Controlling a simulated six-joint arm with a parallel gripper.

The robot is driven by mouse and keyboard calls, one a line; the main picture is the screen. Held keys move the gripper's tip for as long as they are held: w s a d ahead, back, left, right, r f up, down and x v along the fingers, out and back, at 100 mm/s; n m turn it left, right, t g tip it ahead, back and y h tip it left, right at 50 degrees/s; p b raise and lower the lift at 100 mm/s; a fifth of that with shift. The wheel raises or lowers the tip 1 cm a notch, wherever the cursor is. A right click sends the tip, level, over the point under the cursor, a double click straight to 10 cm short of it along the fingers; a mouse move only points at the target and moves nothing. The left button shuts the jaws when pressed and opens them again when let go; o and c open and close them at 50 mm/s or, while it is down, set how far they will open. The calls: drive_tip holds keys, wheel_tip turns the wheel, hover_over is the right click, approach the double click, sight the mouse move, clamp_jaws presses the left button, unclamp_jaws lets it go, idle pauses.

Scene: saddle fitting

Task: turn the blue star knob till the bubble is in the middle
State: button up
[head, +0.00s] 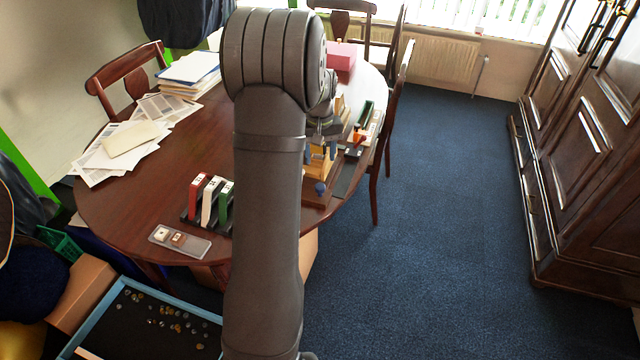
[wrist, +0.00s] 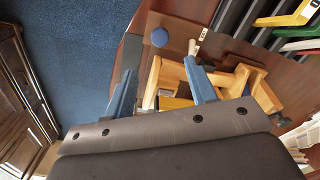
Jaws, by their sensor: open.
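The blue knob (head: 320,188) shows in the head view at the near end of a brown wooden base, close to the table's right edge. In the wrist view the blue knob (wrist: 160,37) looks round and small; its star shape cannot be made out. My gripper (wrist: 159,68) is open, with its two blue fingers apart. The knob lies beyond the fingertips in that view, apart from both. A pale yellow wooden frame (wrist: 172,75) shows between and behind the fingers. In the head view my gripper (head: 321,150) is partly hidden by my arm. No bubble can be made out.
A rack of red, white and green blocks (head: 209,201) stands left of my arm on the table (head: 130,215). Papers (head: 125,140) lie at the left and a pink box (head: 341,60) stands at the back. Carpet (head: 440,220) lies right of the table.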

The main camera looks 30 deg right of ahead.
sight(320, 186)
wheel_tip(320, 186, down, 12)
drive_tip(key=shift+r, duration=0.1)
drive_tip(key=shift+c, duration=0.2)
drive_tip(key=c, duration=0.9)
